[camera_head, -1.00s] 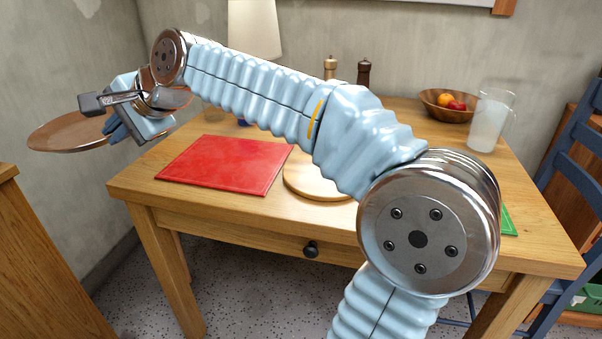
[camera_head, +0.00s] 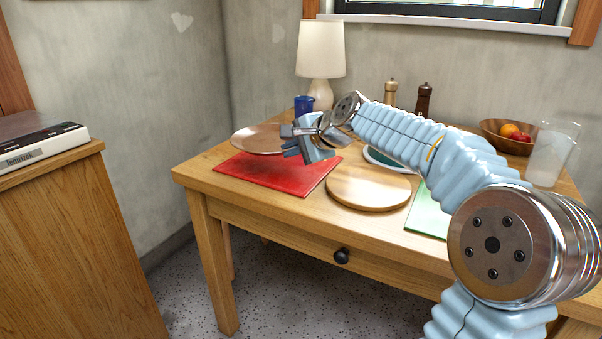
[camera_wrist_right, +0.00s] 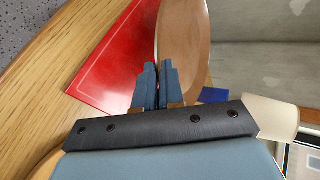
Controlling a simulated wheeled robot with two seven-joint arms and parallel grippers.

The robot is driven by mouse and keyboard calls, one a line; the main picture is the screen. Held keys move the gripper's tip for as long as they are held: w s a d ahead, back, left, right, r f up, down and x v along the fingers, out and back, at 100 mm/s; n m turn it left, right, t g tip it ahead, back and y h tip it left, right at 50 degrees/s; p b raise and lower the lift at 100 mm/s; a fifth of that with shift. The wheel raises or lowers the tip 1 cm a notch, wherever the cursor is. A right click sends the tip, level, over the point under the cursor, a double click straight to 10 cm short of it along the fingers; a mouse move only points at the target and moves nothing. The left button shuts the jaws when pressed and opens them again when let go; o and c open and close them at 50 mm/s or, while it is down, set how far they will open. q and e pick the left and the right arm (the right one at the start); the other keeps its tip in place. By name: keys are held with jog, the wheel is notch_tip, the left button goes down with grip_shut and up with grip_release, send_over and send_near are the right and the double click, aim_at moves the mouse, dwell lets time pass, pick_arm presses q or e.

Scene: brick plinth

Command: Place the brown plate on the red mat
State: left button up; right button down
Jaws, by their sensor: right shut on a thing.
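The brown plate (camera_head: 256,138) is held by its rim in my right gripper (camera_head: 289,146), whose fingers are shut on it. The plate looks nearly level and shows just beyond the back left part of the red mat (camera_head: 262,176). I cannot tell how high it is above the table. In the right wrist view the plate (camera_wrist_right: 185,40) extends from the blue fingertips (camera_wrist_right: 158,68) and covers one edge of the mat (camera_wrist_right: 115,60). The mat lies flat and bare at the table's front left. My left gripper is out of view.
On the wooden table (camera_head: 290,207) are a round wooden board (camera_head: 368,190), a dark green plate with a pale rim (camera_head: 385,160), a blue cup (camera_head: 303,104), a lamp (camera_head: 320,60), two mills, a fruit bowl (camera_head: 500,140) and a jug (camera_head: 552,155). A cabinet (camera_head: 70,230) stands left.

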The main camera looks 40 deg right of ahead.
aim_at(301, 180)
jog(key=shift+w+d+f, duration=0.1)
jog(key=shift+d+f, duration=0.5)
jog(key=f, duration=0.1)
jog(key=d+f+b, duration=0.1)
jog(key=f, duration=0.3)
jog(key=shift+w+d+b, duration=0.2)
jog(key=shift+d+b, duration=0.05)
jog(key=shift+b, duration=0.1)
jog(key=c, duration=1.6)
grip_release()
jog(key=shift+o, duration=0.4)
jog(key=v, duration=1.2)
